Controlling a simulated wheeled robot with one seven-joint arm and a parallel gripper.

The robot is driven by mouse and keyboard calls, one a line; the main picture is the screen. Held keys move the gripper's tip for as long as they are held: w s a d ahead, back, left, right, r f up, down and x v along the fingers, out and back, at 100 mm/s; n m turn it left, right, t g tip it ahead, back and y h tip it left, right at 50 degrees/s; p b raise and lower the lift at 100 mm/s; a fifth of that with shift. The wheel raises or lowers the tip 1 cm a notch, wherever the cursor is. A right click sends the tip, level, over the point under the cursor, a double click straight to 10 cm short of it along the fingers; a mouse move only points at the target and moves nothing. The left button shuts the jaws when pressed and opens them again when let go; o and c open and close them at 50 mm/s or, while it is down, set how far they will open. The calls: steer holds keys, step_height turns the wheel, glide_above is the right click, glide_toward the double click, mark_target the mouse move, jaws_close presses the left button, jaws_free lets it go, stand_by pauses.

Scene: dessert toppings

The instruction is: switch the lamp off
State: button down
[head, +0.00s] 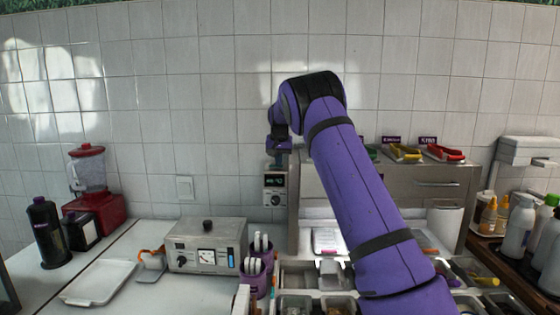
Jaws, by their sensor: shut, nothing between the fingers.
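No lamp can be clearly made out. A pale wall switch (185,187) is on the tiles left of centre; I cannot tell its position. A small grey control box (275,188) with a dark display and a knob is beside the steel cabinet (425,186). A bright area shows under the cabinet; its source is hidden. My gripper (278,163) is shut and empty, pointing down just above the control box in the picture. I cannot tell whether it touches the box. My purple arm hides part of the cabinet.
A steel appliance (207,245) with a black top knob stands on the left counter. Purple cups (257,275) with white-handled utensils are right of it. A red blender (92,190), a dark bottle (47,232) and a white tray (98,282) are farther left. Bottles (517,225) crowd the right.

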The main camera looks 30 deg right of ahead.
steer(key=shift+w+a+r, duration=0.15)
steer(key=shift+w+a, duration=0.2)
steer(key=shift+a, duration=0.15)
steer(key=v, duration=1)
steer(key=shift+r, duration=0.35)
steer(key=shift+s+a, duration=0.1)
steer(key=shift+s, duration=0.05)
